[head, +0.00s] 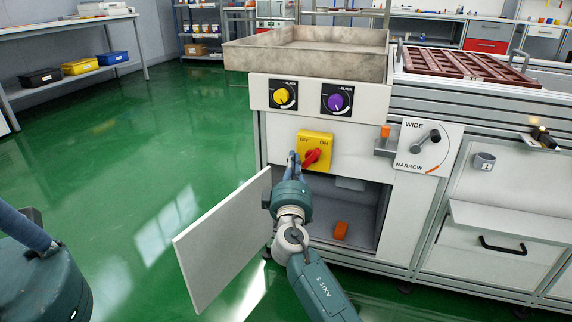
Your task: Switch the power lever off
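The power lever (311,158) is a red handle on a yellow plate (314,140) marked OFF at left and ON at right. The plate is on the front of the white cabinet. The red handle is tilted, its upper end toward the ON side. My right gripper (294,156) is just left of the handle, at the lower left of the plate. Its fingers are small and close together, so I cannot tell if they are open or touch the handle. My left arm shows at the left edge, but its gripper is not clearly visible.
A white cabinet door (222,240) stands open left of my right arm. An orange block (341,230) lies in the open compartment. Yellow (283,95) and purple (337,99) knobs are above the lever. A WIDE/NARROW dial (424,148) is to the right. Green floor at left is clear.

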